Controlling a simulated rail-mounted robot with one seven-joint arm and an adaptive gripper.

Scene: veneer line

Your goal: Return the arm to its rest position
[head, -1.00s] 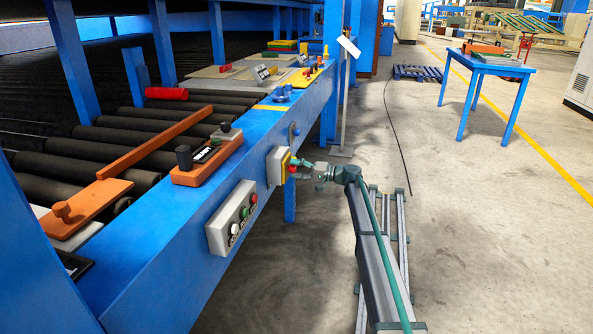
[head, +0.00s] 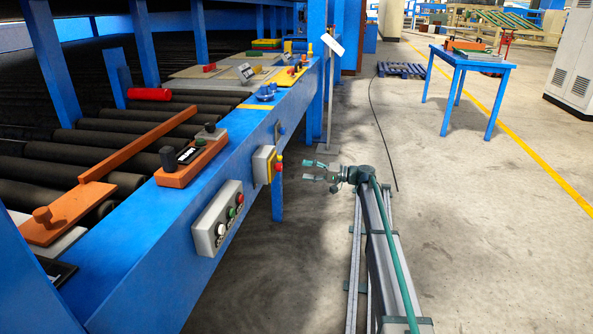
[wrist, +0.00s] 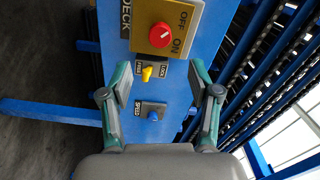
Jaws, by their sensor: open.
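My gripper (head: 318,178) is open and empty in the head view, held in the air to the right of the blue machine side. Its fingers point left toward the yellow switch box (head: 264,164), with a clear gap between them. In the wrist view my gripper (wrist: 160,105) shows its two green-and-grey fingers spread apart. Beyond them is the yellow switch box (wrist: 183,14) with a red knob (wrist: 161,35) and OFF and ON labels. A yellow lever (wrist: 147,73) and a blue knob (wrist: 153,116) labelled SPEED sit on the blue panel.
A grey button box (head: 217,217) is on the machine side, nearer. The black rollers (head: 130,131) and an orange tool (head: 190,162) are above it. A blue table (head: 472,65) stands at the back right. The floor (head: 480,230) on the right is open.

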